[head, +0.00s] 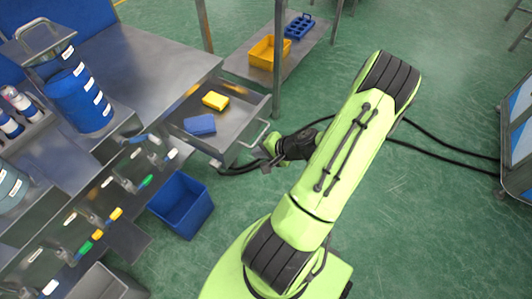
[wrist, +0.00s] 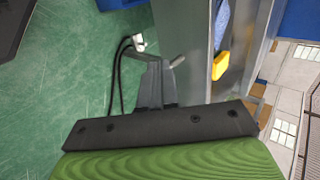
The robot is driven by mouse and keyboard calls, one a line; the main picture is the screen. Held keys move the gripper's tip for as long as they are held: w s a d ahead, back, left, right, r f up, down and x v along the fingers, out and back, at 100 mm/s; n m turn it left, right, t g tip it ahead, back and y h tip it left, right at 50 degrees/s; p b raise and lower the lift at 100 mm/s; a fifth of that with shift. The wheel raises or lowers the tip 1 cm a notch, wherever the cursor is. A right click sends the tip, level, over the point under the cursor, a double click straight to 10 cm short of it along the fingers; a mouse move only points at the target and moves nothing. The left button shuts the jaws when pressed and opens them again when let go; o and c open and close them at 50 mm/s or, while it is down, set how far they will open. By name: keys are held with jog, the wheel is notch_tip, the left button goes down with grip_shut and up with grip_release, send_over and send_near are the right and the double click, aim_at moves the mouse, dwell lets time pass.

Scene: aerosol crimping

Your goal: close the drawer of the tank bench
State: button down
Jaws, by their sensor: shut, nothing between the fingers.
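The drawer (head: 235,120) of the tank bench (head: 160,65) is pulled out, with its open top facing up. My gripper (head: 268,161) is shut and empty, low and just beyond the drawer's front near the handle. I cannot tell whether it touches.
A blue bin (head: 181,205) stands on the green floor below the drawer. A shelf (head: 310,40) with a yellow tray (head: 269,52) and a blue rack (head: 299,26) is behind. A blue drum (head: 82,100) stands on the left. Black cables run on the floor.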

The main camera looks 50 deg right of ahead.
aim_at(237, 148)
jog(key=w, duration=0.1)
jog(key=w+f, duration=0.1)
jog(key=w, duration=0.3)
jog(key=shift+w+a+f+b, duration=0.2)
jog(key=shift+a+f+b, duration=0.05)
jog(key=shift+f+b, duration=0.15)
jog(key=shift+w, duration=0.2)
jog(key=shift+w+r, duration=0.1)
